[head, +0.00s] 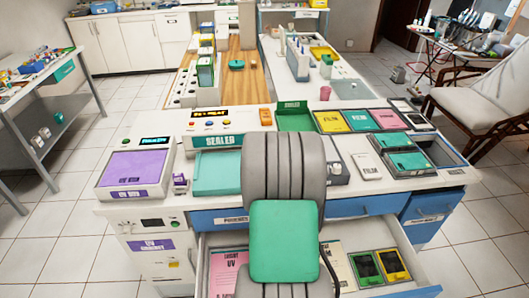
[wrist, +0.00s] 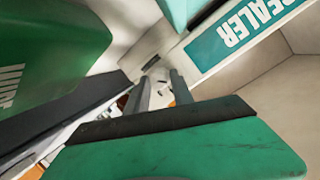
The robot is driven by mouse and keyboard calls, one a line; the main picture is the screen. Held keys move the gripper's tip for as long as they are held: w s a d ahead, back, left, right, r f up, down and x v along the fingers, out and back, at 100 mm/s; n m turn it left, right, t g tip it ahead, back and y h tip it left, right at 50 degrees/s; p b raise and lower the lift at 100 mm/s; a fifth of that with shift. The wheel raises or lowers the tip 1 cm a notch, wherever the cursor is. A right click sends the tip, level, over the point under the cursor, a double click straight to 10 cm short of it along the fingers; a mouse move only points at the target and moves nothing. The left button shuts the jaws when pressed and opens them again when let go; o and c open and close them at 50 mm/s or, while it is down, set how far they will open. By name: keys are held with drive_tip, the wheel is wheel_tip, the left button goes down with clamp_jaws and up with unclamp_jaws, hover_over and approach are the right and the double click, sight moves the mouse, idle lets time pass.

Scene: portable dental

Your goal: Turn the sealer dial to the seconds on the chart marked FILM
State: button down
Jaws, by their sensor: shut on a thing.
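The sealer (head: 218,140) stands on the counter left of my arm, with a lit display and small coloured knobs on top. Its teal label shows upside down in the wrist view (wrist: 235,38), just beyond my gripper. In the head view my arm covers the gripper. Yellow (head: 331,121) and white (head: 368,167) items are marked FILM.
A purple-topped UV unit (head: 135,172) is left of the sealer. A green tray (head: 294,117) and coloured boxes stand behind right. A grey box with a dark knob (head: 338,174) is close right of my arm. An open drawer (head: 405,288) with sheets, partly hidden, juts out in front.

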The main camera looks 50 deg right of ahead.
drive_tip(key=c, duration=1.1)
unclamp_jaws()
drive_tip(key=shift+s, duration=0.1)
drive_tip(key=v, duration=0.7)
drive_tip(key=shift+s+a, duration=0.25)
